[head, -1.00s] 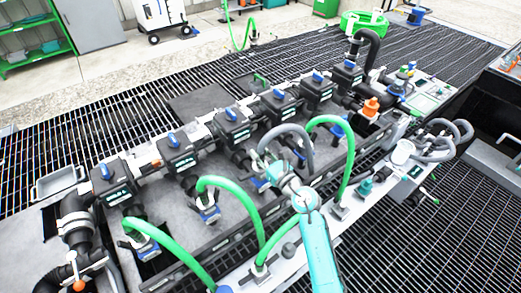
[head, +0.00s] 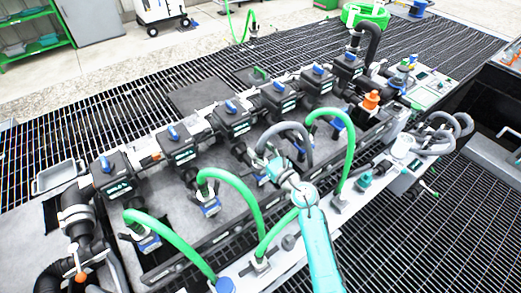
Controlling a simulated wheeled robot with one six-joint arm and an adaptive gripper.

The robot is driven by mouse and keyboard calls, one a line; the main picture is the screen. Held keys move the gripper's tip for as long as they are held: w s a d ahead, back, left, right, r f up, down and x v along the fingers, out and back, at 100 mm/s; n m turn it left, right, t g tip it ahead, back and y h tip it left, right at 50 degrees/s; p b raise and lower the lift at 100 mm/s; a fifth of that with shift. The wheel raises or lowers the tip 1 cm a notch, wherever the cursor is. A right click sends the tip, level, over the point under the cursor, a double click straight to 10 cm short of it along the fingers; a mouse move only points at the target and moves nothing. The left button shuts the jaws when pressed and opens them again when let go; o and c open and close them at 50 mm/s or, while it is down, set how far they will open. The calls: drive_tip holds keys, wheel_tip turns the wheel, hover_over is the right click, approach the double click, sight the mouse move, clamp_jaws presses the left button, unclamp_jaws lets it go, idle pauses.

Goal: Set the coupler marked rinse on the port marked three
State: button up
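The manifold is a row of black valve boxes with blue handles, such as a middle box (head: 232,121); the box labels are too small to read, so I cannot tell which port is three. Green hoses (head: 248,200) arch from couplers with blue parts (head: 209,206) below the boxes. A grey hose (head: 290,127) arches just behind my gripper (head: 270,168). My gripper is at the manifold's front, near the middle; its fingers are small and partly hidden, so I cannot tell whether it holds a coupler. No rinse marking is readable.
A pale front rail (head: 290,258) carries hose fittings. An orange fitting (head: 370,101) stands at the right end, near a light panel (head: 424,82). A grey tray (head: 57,177) is at the left end. Dark floor grating (head: 440,235) lies open at right.

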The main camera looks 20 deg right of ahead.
drive_tip(key=shift+s, duration=0.1)
drive_tip(key=v, duration=1.1)
drive_tip(key=shift+s, duration=0.35)
drive_tip(key=shift+d, duration=0.15)
drive_tip(key=s+a+m+t+h, duration=0.1)
drive_tip(key=s+a+m, duration=0.2)
drive_tip(key=s+m, duration=0.6)
drive_tip(key=s+a+m+t, duration=0.1)
drive_tip(key=s+a+m, duration=0.2)
drive_tip(key=s+m, duration=0.5)
drive_tip(key=s+d+r+m+g+h, duration=0.1)
drive_tip(key=s+m+g+h, duration=0.1)
drive_tip(key=s+m, duration=0.9)
drive_tip(key=s+d+r+m+g+h, duration=0.1)
drive_tip(key=s+r+m+g+h, duration=0.1)
drive_tip(key=s+m, duration=0.9)
drive_tip(key=s, duration=0.3)
drive_tip(key=shift+s+r+m+h, duration=0.15)
drive_tip(key=shift+r+m+h, duration=0.1)
drive_tip(key=shift+m+h, duration=0.05)
